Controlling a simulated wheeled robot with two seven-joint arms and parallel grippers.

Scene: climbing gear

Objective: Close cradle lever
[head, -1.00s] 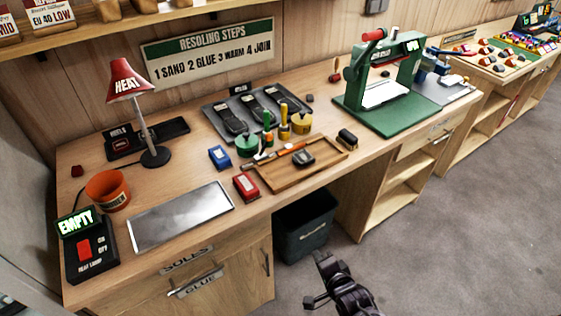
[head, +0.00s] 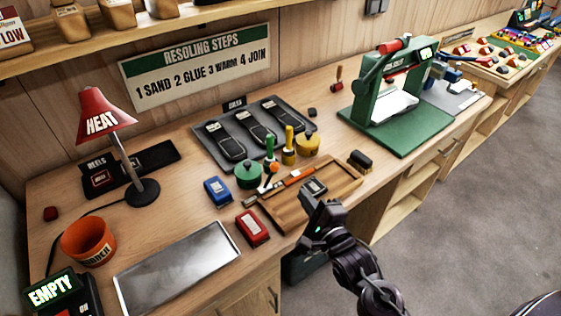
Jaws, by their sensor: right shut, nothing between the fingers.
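The green cradle press (head: 362,98) stands at the far right of the workbench, on a green base. Its lever has a red grip (head: 394,46) and lies across the top of the frame. A small lit green sign (head: 426,54) on it seems to read OPEN. A pale piece (head: 397,106) sits inside the frame. My right gripper (head: 312,203) is shut and empty, over the front of the wooden tray, well to the left of and nearer than the press. My left gripper is not in view.
A dark brush (head: 360,160) lies between tray and press. The red lamp (head: 103,112) stands at left.

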